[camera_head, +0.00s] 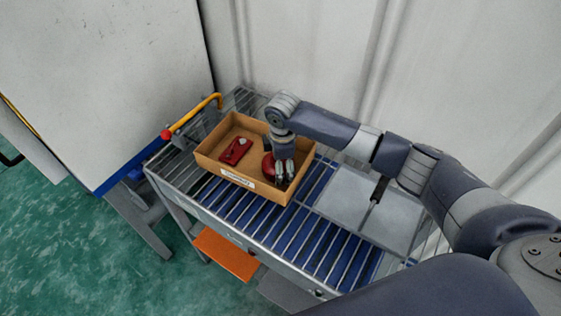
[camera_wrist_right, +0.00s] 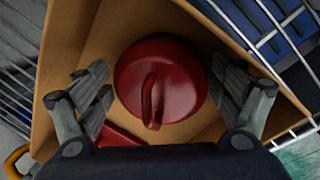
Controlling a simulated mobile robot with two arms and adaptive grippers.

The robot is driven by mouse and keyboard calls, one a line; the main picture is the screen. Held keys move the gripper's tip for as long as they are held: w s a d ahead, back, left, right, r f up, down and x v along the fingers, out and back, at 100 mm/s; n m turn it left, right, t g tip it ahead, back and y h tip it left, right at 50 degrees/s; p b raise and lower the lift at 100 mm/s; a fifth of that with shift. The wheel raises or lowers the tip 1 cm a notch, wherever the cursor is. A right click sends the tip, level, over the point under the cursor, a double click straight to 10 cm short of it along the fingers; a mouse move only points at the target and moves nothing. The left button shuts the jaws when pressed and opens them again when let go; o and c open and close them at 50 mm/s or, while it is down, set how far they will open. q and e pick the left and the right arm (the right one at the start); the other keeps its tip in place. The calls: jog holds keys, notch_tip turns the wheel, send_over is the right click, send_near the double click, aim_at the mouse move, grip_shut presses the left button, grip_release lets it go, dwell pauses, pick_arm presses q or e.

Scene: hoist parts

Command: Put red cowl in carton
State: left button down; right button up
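The round red cowl (camera_head: 268,166) is inside the brown carton (camera_head: 213,167), toward its right end. In the right wrist view the cowl (camera_wrist_right: 178,75) is a dome with a raised ridge or handle on top, and the carton's cardboard floor and walls (camera_wrist_right: 62,45) surround it. My right gripper (camera_head: 284,172) points down into the carton over the cowl. Its fingers (camera_wrist_right: 161,85) are spread on both sides of the cowl, with visible gaps, so it is open. It partly hides the cowl in the head view. My left gripper is not in view.
A flat red part (camera_head: 236,150) with a grey spot lies in the carton's left half. The carton stands on a slatted rack table (camera_head: 300,235). A yellow-orange curved handle (camera_head: 198,112) with a red knob is behind left. A grey plate (camera_head: 365,205) is at right.

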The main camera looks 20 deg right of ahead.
notch_tip(320, 180, up, 12)
jog(key=s+b, duration=0.1)
jog(key=shift+s+a+b, duration=0.15)
jog(key=shift+s+b, duration=0.15)
jog(key=shift+s, duration=0.1)
dwell(0.6)
